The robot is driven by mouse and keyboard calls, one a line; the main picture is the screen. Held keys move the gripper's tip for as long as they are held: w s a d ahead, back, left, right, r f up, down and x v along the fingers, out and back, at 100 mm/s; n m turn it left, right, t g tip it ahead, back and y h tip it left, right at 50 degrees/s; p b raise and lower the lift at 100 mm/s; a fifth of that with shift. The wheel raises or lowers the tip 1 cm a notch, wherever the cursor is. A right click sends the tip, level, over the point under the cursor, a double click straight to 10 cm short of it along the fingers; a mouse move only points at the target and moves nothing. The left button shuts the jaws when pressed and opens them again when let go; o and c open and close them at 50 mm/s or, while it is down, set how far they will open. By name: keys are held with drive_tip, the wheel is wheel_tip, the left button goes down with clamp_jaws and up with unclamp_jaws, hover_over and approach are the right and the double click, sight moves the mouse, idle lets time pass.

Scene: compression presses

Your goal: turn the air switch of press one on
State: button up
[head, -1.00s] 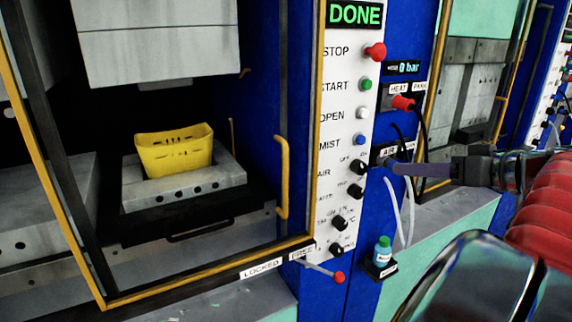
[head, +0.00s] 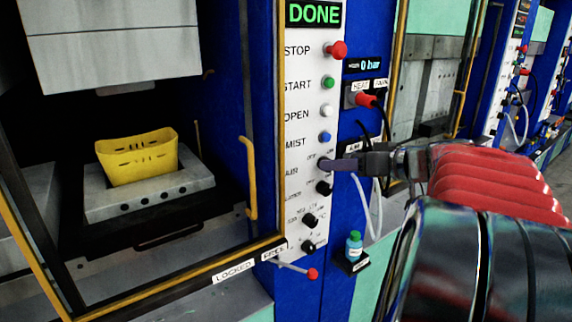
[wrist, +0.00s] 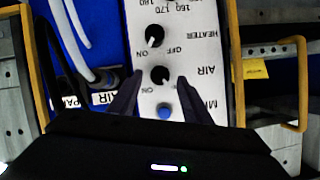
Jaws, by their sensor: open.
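The air switch, a black round knob (wrist: 160,75) beside the AIR label on the white control strip, shows upside down in the wrist view. Its pale mark seems to point toward the lower right, away from the ON label; the other label is partly hidden. My gripper (wrist: 160,80) is open, with one dark finger on each side of the knob; I cannot tell if they touch it. In the head view my gripper (head: 338,166) is at the air knob (head: 325,164), partly covering it.
The heater knob (wrist: 154,36) and the blue mist button (wrist: 164,111) are close to the air knob. The press (head: 120,60) holds a yellow basket (head: 137,157). A yellow door handle (head: 251,180) is left of the strip. Hoses hang on the right.

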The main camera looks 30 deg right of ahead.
drive_tip(key=shift+x, duration=1.05)
drive_tip(key=shift+c, duration=0.4)
drive_tip(key=c, duration=0.9)
drive_tip(key=shift+c, duration=0.3)
